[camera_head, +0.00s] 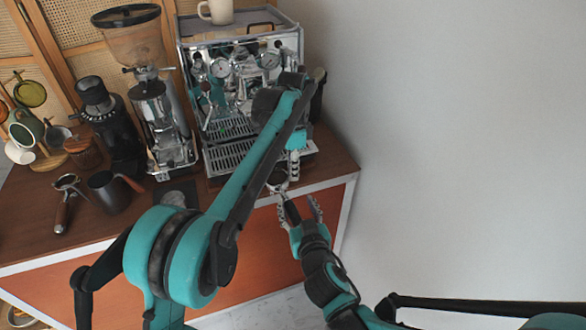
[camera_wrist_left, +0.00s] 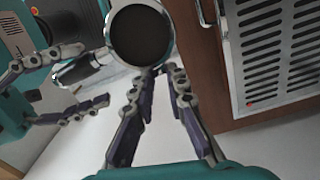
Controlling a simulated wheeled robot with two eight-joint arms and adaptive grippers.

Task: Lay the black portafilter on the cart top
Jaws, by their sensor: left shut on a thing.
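The black portafilter, with a round dark basket (camera_wrist_left: 140,35) and chrome rim, is held off the cart's front edge. In the head view its head (camera_head: 279,181) is partly hidden by my left gripper (camera_head: 291,172). In the left wrist view my left gripper (camera_wrist_left: 165,76) is shut on the basket's rim. The black handle (camera_wrist_left: 72,76) points away toward my right gripper (camera_wrist_left: 58,92). My right gripper (camera_head: 303,206) is open, with its fingers on either side of the handle's end; contact cannot be told. The cart top (camera_head: 325,165) lies just behind.
The espresso machine (camera_head: 225,158) with its drip grate stands behind the grippers. A grinder (camera_head: 165,125), another portafilter (camera_head: 62,210) and a dark pitcher (camera_head: 110,190) stand to the left. Bare cart top shows at the front left and right of the machine. A wall is at right.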

